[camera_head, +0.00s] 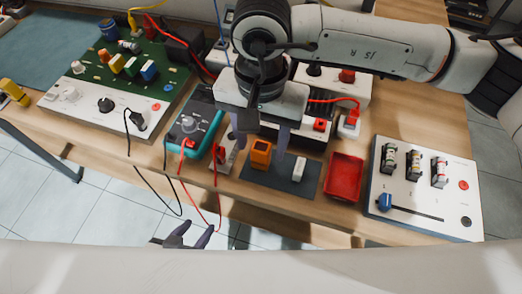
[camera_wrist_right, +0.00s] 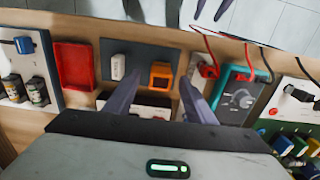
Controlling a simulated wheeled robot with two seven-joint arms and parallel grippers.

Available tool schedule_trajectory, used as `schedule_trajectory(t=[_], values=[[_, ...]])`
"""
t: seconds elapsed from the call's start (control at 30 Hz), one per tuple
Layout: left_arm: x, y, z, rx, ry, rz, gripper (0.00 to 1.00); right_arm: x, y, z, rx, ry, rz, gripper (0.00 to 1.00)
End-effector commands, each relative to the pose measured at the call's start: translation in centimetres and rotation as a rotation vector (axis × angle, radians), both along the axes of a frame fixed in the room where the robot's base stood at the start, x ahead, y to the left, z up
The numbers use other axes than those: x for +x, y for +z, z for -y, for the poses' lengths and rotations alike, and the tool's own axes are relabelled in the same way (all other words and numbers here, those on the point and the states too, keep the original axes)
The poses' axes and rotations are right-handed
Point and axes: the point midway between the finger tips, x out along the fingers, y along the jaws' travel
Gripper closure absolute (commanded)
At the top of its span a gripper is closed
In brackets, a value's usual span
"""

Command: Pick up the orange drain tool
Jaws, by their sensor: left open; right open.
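The orange drain tool (camera_head: 261,158) is a small orange block with a dark recess, standing on a dark grey mat (camera_head: 250,181); it also shows in the right wrist view (camera_wrist_right: 161,75). My right gripper (camera_head: 261,147) is open and points down over the drain tool. In the right wrist view its two fingers (camera_wrist_right: 160,79) lie on either side of the drain tool, with gaps; I cannot tell how far above it they are. My left gripper (camera_head: 198,231) is open and empty, low in front of the table's front edge.
A white block (camera_head: 299,169) stands on the mat right of the drain tool. A red tray (camera_head: 343,178) is further right, then a white panel (camera_head: 420,190). A teal multimeter (camera_head: 195,124) with red and black leads hanging off the edge is at left. A green circuit board (camera_head: 130,62) is beyond.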

Motion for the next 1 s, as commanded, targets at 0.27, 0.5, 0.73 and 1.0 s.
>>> schedule_trajectory(t=[0.27, 0.5, 0.73, 1.0], values=[[0.0, 1.2, 0.0, 0.0, 0.0, 0.0, 0.56, 0.2, -3.9, 0.0, -0.001, -0.001, -0.004, 0.5], [0.0, 1.2, 0.0, 0.0, -0.001, 0.001, 0.56, 0.2, -4.5, -0.1, 0.002, 0.0, -0.002, 0.5], [0.0, 1.2, 0.0, 0.0, -0.001, 0.001, 0.56, 0.2, -4.4, -0.1, 0.002, 0.0, -0.002, 0.77], [0.2, 1.3, 0.0, 0.0, -0.001, 0.005, 0.56, 0.2, -4.4, -0.1, 0.002, -0.001, -0.002, 0.94]])
